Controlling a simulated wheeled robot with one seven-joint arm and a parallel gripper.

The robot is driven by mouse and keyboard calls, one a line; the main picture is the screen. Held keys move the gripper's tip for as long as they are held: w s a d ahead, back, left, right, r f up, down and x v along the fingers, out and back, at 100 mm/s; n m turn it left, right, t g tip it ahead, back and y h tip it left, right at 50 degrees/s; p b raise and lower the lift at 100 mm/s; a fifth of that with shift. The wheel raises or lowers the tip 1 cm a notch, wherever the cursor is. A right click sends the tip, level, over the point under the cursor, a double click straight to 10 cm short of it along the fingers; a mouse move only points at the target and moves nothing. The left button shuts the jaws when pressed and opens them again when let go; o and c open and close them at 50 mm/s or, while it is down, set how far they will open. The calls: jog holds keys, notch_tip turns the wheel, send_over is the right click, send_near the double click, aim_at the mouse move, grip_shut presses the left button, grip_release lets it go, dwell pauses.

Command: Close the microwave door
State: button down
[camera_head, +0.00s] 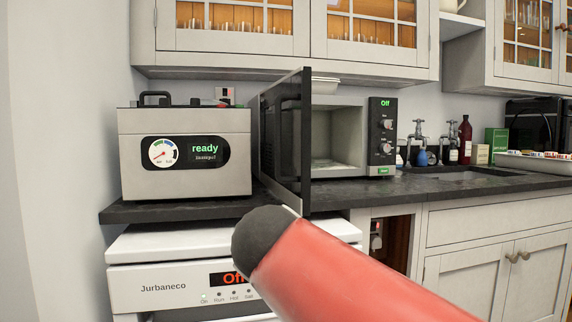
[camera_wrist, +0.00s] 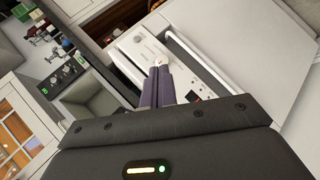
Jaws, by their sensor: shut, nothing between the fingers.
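The microwave (camera_head: 350,105) stands on the dark counter in the head view, with its cavity showing. Its dark door (camera_head: 284,145) is wide open, hinged at the left and swung out towards me. The microwave also shows at the left of the wrist view (camera_wrist: 98,100), tilted. My gripper (camera_wrist: 161,70) shows in the wrist view with its fingers together and empty. It appears over the white appliance front below the counter, apart from the door as far as I can tell. In the head view my red arm covers the lower middle, and I cannot make out the fingers.
A steel appliance reading "ready" (camera_head: 185,155) stands close left of the door. A white appliance (camera_head: 180,275) is below the counter. Right of the microwave are bottles (camera_head: 465,140), a tap and a sink. Glazed cabinets (camera_head: 230,25) hang above.

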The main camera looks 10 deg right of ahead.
jog(key=w+a+r+n+t+h, duration=0.25)
jog(key=w+r, duration=0.25)
jog(key=r, duration=0.3)
jog(key=t+h+b, duration=0.2)
jog(key=h, duration=0.2)
send_near(295, 146)
jog(key=shift+y, duration=0.35)
jog(key=p+x, duration=0.1)
jog(key=x, duration=0.4)
jog(key=shift+d+r, duration=0.2)
jog(key=shift+d, duration=0.15)
